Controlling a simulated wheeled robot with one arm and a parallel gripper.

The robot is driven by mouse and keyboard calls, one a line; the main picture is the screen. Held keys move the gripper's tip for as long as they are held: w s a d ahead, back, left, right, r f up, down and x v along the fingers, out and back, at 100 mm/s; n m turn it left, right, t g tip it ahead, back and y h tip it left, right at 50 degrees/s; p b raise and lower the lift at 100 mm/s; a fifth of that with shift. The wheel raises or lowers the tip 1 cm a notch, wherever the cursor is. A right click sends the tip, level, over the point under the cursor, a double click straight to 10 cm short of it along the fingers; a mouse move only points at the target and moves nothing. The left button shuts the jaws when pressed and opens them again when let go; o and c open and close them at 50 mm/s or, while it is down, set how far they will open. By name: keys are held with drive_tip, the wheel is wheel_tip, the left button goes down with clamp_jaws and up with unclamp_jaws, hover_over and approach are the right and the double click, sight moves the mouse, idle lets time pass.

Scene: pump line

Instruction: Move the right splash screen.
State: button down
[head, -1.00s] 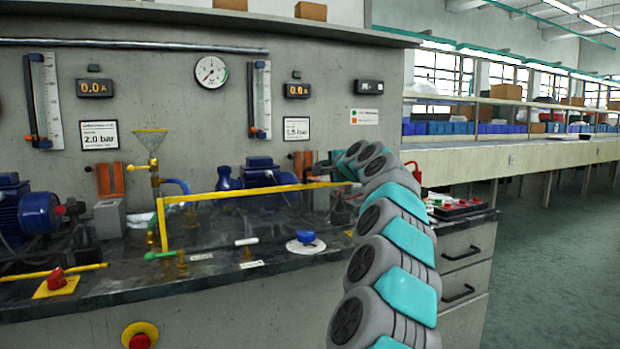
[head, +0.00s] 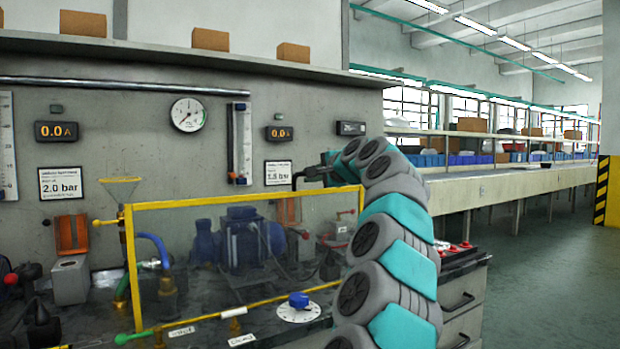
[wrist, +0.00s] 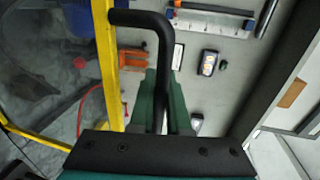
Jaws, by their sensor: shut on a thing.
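The right splash screen (head: 190,235), a clear panel in a yellow frame, stands raised at the front of the bench, with pump parts showing through it. Its yellow frame (wrist: 107,65) also runs down the left of the wrist view. A bent black handle (wrist: 150,18) joins the frame near its top right corner. My gripper (head: 322,171) is beyond the screen's upper right edge. In the wrist view its green fingers (wrist: 160,95) are shut on the handle. The dark wrist body hides the lower part of the handle.
A blue knob on a white dial (head: 298,306) and a green-handled valve (head: 125,338) sit below the screen. A red-button box (head: 455,250) is right of my arm. Open floor lies right.

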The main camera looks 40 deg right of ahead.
drive_tip(key=shift+s+r, duration=0.1)
drive_tip(key=shift+r, duration=0.35)
drive_tip(key=c, duration=1.3)
unclamp_jaws()
drive_tip(key=o, duration=0.4)
drive_tip(key=shift+f, duration=0.15)
drive_tip(key=shift+b+v, duration=0.7)
drive_tip(key=shift+v, duration=3.1)
drive_tip(key=shift+f, duration=0.1)
